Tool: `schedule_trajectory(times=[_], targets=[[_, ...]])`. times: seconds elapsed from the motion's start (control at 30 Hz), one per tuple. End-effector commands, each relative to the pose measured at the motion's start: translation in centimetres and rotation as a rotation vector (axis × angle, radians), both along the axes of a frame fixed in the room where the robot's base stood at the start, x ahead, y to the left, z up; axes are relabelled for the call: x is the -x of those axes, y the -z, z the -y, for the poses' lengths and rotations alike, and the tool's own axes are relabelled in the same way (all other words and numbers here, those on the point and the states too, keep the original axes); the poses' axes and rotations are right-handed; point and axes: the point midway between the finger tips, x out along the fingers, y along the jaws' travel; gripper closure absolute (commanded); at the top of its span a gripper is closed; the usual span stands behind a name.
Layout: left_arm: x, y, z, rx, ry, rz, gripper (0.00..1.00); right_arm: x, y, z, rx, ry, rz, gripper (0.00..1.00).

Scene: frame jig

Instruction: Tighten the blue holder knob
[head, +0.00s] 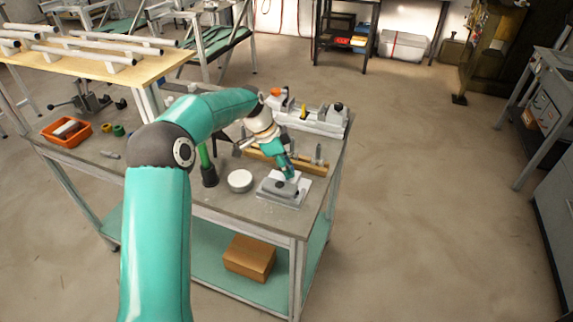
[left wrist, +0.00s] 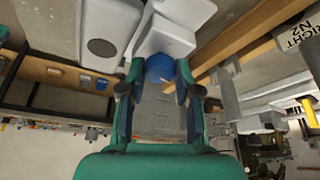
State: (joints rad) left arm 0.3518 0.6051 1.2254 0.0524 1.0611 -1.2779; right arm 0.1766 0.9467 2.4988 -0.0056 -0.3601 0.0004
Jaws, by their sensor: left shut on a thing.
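The blue holder knob (left wrist: 160,68) shows as a round blue piece against a white holder block (left wrist: 172,38) in the left wrist view. My left gripper (left wrist: 160,88) has one finger on each side of the knob and is shut on it. In the head view my left gripper (head: 288,172) points down at the holder on a light base plate (head: 291,203) near the table's front right corner. The gripper hides the knob there. My right gripper is not in view.
A wooden rail (head: 312,164) lies just behind the holder. A white round dish (head: 240,181) and a dark cup with a green handle (head: 209,175) stand to its left. A white-grey fixture (head: 318,120) is at the back. An orange bin (head: 66,132) sits far left.

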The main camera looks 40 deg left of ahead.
Motion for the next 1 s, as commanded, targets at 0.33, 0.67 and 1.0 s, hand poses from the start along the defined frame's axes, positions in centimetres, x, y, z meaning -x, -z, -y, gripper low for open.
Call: schedule_trajectory(times=[0.33,0.67,1.0], targets=[[-0.18,-0.18,-0.16,-0.005,0.07,0.007,1.0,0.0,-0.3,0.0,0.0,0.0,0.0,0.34],[-0.18,-0.18,-0.16,-0.005,0.071,0.007,1.0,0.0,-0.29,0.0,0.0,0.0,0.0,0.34],[-0.07,-0.06,-0.1,-0.002,0.071,0.003,0.43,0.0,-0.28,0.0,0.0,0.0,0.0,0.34]])
